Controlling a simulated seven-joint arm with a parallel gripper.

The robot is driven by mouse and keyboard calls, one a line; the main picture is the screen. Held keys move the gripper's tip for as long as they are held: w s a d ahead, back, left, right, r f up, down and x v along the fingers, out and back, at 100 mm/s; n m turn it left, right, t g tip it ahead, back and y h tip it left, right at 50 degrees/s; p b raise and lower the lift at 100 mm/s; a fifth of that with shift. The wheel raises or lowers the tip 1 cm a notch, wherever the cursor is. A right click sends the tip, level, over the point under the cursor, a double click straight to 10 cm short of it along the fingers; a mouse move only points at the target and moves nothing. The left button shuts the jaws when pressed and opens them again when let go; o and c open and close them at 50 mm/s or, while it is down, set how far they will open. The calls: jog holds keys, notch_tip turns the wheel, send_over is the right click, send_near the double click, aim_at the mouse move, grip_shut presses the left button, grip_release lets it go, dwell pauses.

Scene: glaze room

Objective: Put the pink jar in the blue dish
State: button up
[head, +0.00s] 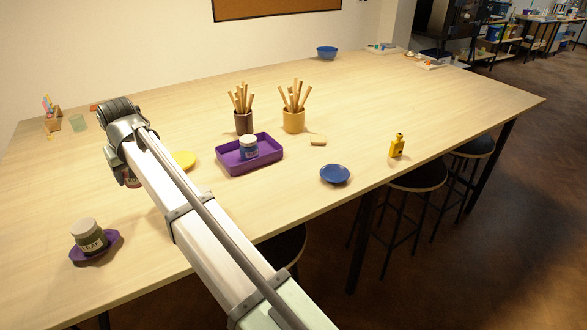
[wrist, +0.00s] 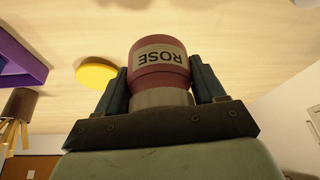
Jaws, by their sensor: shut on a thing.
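The pink jar (wrist: 160,80), labelled ROSE, is between the two fingers of my gripper (wrist: 160,72) in the wrist view, and the gripper is shut on it. The label reads upside down there. The blue dish (head: 335,175) is a small, shallow, empty dish near the table's front edge, right of the purple tray. My gripper is well to the left of the dish and apart from it.
The purple tray (head: 265,162) holds a blue-labelled jar (head: 249,147). Two stick-filled pots (head: 244,123) (head: 293,120), a yellow bottle (head: 397,146), a yellow disc (head: 184,159) and a blue bowl (head: 327,53) stand apart.

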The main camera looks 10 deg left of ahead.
jog(key=w+d+r+m+t, duration=0.1)
jog(key=w+d+m, duration=0.2)
jog(key=w+d, duration=1.15)
jog(key=r+n, duration=0.1)
jog(key=n, duration=0.2)
send_over(328, 179)
jog(key=s+d, duration=0.2)
jog(key=shift+g, duration=0.4)
jog(key=shift+w+a+f, duration=0.1)
jog(key=shift+f, duration=2.3)
jog(key=shift+a+f, duration=0.1)
jog(key=shift+f, duration=2.25)
jog(key=shift+f, duration=0.15)
jog(key=o, duration=1.2)
jog(key=shift+o, duration=0.2)
